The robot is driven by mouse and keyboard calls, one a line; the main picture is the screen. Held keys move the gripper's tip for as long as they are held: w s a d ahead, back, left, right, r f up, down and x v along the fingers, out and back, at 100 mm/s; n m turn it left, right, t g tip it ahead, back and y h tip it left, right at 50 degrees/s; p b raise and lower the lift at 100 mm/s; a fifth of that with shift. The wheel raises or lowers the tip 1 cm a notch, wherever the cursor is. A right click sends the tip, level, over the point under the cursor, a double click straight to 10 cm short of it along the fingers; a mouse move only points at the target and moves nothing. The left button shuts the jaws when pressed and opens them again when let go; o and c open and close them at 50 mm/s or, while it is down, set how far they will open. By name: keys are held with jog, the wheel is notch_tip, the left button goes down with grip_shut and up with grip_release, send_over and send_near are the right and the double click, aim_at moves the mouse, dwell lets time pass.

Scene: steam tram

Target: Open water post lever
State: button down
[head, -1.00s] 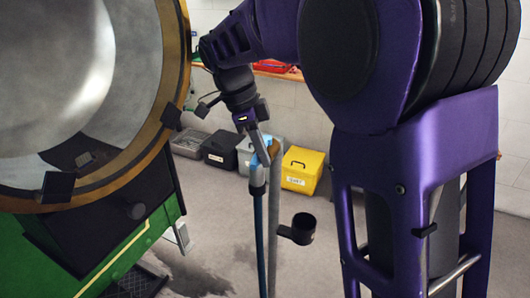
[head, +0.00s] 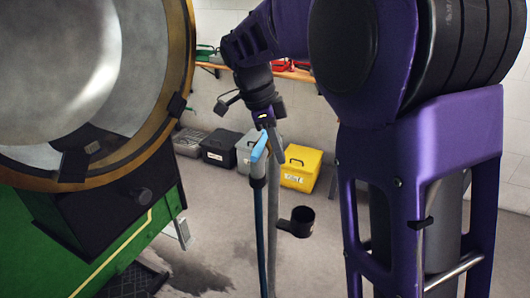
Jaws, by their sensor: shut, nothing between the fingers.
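The water post (head: 273,215) is a thin grey upright pipe in the middle of the head view, with a dark blue hose (head: 259,225) beside it. A light blue piece (head: 260,146), which looks like the lever, slants at the top of the hose. My gripper (head: 270,130) points down at the top of the post, just above and beside the light blue piece. Its fingers are shut with nothing between them. They are small and overlap the post top, so I cannot tell whether they touch the lever.
A black cup-shaped holder (head: 297,222) sticks out right of the post. A green engine with a large round brass-rimmed front (head: 183,105) fills the left. Black (head: 221,147), grey and yellow (head: 301,168) boxes stand along the wall. Grey floor lies open between.

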jog(key=p+v, duration=0.1)
jog(key=v, duration=0.8)
jog(key=shift+w+r, duration=0.25)
jog(key=shift+r, duration=0.2)
jog(key=shift+d, duration=0.15)
